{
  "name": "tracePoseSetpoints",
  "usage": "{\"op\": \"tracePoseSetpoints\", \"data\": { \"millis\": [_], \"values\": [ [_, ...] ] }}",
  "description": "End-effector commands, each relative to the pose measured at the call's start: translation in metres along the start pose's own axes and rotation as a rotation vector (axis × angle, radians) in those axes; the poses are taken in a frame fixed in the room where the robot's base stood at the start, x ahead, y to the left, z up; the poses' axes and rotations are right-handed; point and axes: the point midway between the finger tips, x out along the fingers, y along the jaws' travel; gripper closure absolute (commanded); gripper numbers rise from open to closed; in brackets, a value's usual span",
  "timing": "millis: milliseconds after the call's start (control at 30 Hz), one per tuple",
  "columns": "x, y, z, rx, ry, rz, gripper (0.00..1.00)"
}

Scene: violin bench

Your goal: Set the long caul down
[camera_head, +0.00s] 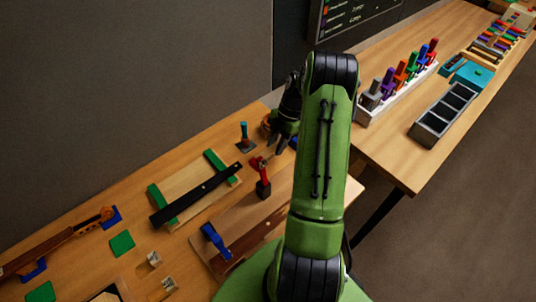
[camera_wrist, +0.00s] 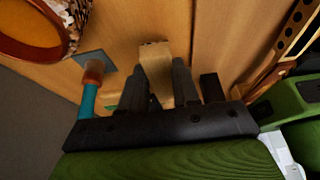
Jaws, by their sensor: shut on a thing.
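In the wrist view, the dark fingers of my gripper (camera_wrist: 160,88) are shut on a pale wooden piece (camera_wrist: 157,62), which looks like the long caul. It shows between and beyond the fingertips, so its full length and whether it touches the bench cannot be told. In the head view, my gripper (camera_head: 284,138) is at the far side of the bench, partly behind my green arm. The held piece cannot be made out there.
An orange-lined pot (camera_wrist: 35,32) and a teal-handled tool (camera_wrist: 88,98) stand close by my gripper. A red-handled tool (camera_head: 263,185) and a board with a black bar (camera_head: 198,192) lie left of my arm. Blue-clamped wood (camera_head: 215,240) lies nearer.

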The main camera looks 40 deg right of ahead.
Motion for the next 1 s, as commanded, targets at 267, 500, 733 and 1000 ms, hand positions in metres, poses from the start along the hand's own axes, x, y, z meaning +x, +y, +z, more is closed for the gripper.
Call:
{"op": "tracePoseSetpoints", "data": {
  "millis": [267, 500, 733, 1000],
  "values": [
    [0.040, 0.000, 0.016, 0.002, 0.002, -0.002, 1.00],
    [0.044, 0.000, 0.018, 0.000, -0.002, 0.002, 1.00],
    [0.047, 0.000, 0.020, 0.001, -0.002, 0.001, 0.57],
    [0.046, 0.000, 0.019, 0.001, -0.001, 0.001, 0.44]
  ]
}}
